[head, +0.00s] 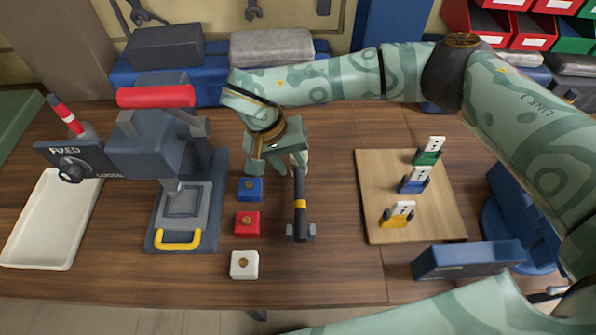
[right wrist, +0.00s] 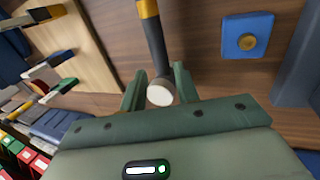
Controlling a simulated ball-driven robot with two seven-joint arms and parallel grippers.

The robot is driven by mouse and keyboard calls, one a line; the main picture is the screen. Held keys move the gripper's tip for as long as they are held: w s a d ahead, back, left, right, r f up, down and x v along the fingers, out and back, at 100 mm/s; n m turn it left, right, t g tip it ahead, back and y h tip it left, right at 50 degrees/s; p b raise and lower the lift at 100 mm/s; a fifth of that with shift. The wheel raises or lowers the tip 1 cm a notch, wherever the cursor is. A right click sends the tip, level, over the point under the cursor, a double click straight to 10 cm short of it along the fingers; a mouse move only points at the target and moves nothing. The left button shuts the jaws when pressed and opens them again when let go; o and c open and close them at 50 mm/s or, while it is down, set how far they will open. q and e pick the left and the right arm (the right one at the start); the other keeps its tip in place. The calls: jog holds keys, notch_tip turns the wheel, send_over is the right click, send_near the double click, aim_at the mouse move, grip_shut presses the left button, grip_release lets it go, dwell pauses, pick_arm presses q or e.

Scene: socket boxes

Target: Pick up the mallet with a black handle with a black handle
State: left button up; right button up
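The mallet (head: 300,204) has a black handle with a yellow band and lies on the wooden table, pointing towards the front edge. Small grey blocks show on both sides of its front end; I cannot tell if they are its head or a holder. Its far end is at my right gripper (head: 283,160). In the right wrist view the mallet (right wrist: 157,48) ends in a pale round face, which sits between the two spread fingers of the right gripper (right wrist: 159,75). The fingers look apart from it. My left gripper is not in view.
Blue (head: 250,189), red (head: 247,223) and white (head: 244,264) socket boxes stand just left of the mallet. A grey press (head: 160,150) with a red handle stands further left, beside a white tray (head: 48,222). A wooden board (head: 372,200) with upright pieces lies right.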

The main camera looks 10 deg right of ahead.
aim_at(298, 174)
jog(key=shift+s+d+f, duration=0.1)
jog(key=shift+d+f, duration=0.1)
jog(key=shift+f, duration=0.45)
jog(key=b+x, duration=0.1)
jog(key=x, duration=0.4)
jog(key=shift+w, duration=0.3)
grip_shut()
